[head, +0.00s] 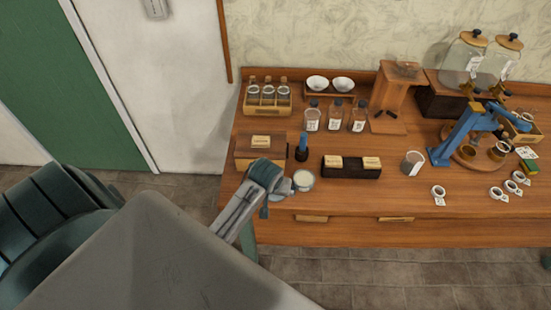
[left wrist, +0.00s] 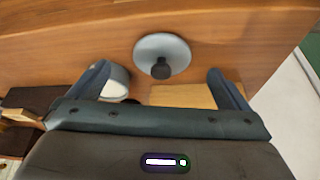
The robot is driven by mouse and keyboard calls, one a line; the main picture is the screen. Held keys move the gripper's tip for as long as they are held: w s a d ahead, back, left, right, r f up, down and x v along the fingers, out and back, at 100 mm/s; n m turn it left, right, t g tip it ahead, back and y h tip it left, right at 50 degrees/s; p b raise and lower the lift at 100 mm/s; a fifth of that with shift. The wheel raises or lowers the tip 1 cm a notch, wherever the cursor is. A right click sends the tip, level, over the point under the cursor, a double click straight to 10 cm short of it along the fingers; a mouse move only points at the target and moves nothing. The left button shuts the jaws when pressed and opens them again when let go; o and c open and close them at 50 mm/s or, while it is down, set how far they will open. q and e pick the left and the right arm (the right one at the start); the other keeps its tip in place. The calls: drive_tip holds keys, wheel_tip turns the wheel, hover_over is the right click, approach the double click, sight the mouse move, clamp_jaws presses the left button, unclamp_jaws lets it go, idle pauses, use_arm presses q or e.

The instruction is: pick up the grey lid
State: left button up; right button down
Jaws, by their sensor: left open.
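The grey lid (left wrist: 163,44) is a round disc with a dark knob and lies on the wooden table, seen in the left wrist view. In the head view it is mostly hidden behind my left gripper (head: 272,188). My left gripper (left wrist: 158,72) is open and empty. In the left wrist view its two fingers stand wide apart, left and right of the lid, with the knob roughly midway between them. I cannot tell the height gap. My right gripper is not in view.
A pale round jar (head: 303,180) stands close beside the gripper; it also shows by one finger in the left wrist view (left wrist: 117,82). A wooden box (head: 260,148), a dark card box (head: 350,168) and a dark-blue-topped tool (head: 302,148) stand behind. The table's front edge is near.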

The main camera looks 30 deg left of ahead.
use_arm(q)
drive_tip(key=p+x, duration=0.1)
drive_tip(key=x, duration=0.2)
drive_tip(key=shift+w+a+f+p, duration=0.25)
drive_tip(key=shift+w+a+p, duration=0.05)
drive_tip(key=shift+p, duration=0.1)
drive_tip(key=shift+w+f, duration=0.15)
drive_tip(key=shift+f, duration=0.2)
drive_tip(key=c, duration=1.1)
